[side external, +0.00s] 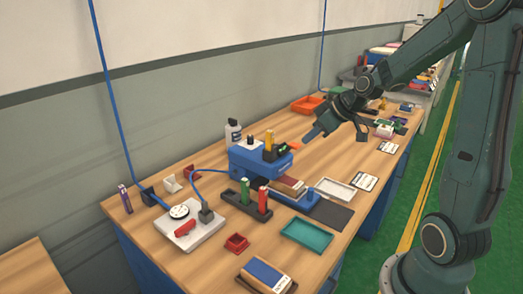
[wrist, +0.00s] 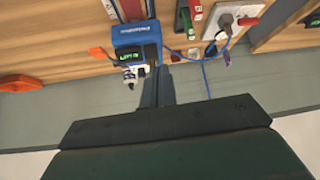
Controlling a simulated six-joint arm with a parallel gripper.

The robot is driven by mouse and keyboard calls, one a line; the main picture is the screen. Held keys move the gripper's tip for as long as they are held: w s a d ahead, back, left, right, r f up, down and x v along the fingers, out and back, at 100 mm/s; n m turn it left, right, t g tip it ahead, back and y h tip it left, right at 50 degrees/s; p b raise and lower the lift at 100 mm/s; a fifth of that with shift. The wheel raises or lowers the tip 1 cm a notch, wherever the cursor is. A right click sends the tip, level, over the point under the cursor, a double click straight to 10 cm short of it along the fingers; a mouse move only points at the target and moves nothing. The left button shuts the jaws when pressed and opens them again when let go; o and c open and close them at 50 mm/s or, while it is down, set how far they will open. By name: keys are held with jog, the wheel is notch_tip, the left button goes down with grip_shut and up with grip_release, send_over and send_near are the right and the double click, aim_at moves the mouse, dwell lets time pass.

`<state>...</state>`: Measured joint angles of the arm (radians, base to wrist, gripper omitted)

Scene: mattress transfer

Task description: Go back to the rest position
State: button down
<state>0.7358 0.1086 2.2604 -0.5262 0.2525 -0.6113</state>
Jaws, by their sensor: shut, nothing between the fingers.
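My gripper (side external: 314,134) is in the air above the workbench (side external: 223,263), to the right of a blue machine (side external: 254,162) in the side view. Its fingers are together with nothing between them. In the wrist view the gripper (wrist: 157,88) shows as a dark narrow shape, beside the blue machine (wrist: 138,36) with its lit green display. The fingertips appear apart from the objects on the bench.
A teal tray (side external: 306,234), a white tray (side external: 335,189) and a black holder with upright cylinders (side external: 247,200) stand on the bench. An orange bin (side external: 307,104) is near the wall. A blue cable (side external: 112,95) hangs at left. The green floor is open at right.

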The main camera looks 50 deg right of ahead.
jog(key=s+a+r+g, duration=0.1)
jog(key=s+a+r, duration=0.25)
jog(key=a, duration=0.25)
jog(key=s+a+r+g, duration=0.1)
jog(key=s+a+r, duration=0.1)
jog(key=s+a, duration=0.35)
jog(key=s+a+r+m+h, duration=0.1)
jog(key=s+a, duration=0.3)
jog(key=s, duration=0.6)
jog(key=shift+a+r+m, duration=0.3)
jog(key=shift+a+r, duration=0.05)
jog(key=shift+r, duration=0.15)
